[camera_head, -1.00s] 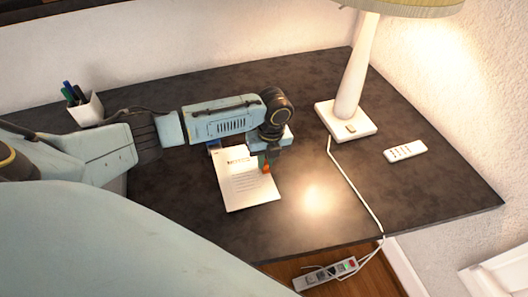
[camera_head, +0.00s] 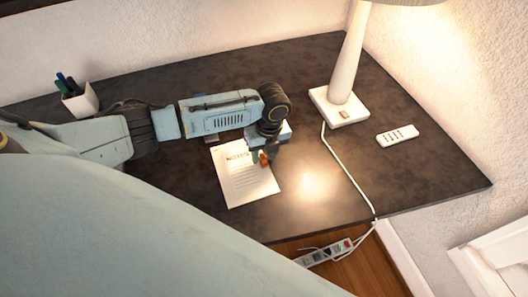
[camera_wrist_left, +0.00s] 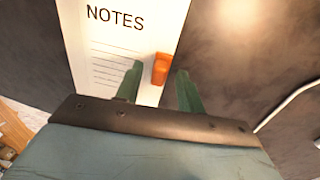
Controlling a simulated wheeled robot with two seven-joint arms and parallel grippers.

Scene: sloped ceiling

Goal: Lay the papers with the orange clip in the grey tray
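The white papers (camera_head: 243,184), headed NOTES, lie flat on the dark desk and also show in the left wrist view (camera_wrist_left: 104,52). The orange clip (camera_wrist_left: 160,68) sits on their edge; it also shows in the head view (camera_head: 264,157). My left gripper (camera_wrist_left: 158,88) is open at the clip. Its green fingers stand on either side of the clip, with gaps visible. In the head view my left gripper (camera_head: 266,152) hides part of the papers' right edge. I cannot make out the grey tray in either view. My right gripper is not in view.
A lamp (camera_head: 340,107) stands at the back right, its cord (camera_head: 345,170) running over the front edge. A white remote (camera_head: 397,135) lies right of it. A pen cup (camera_head: 80,100) stands at the far left.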

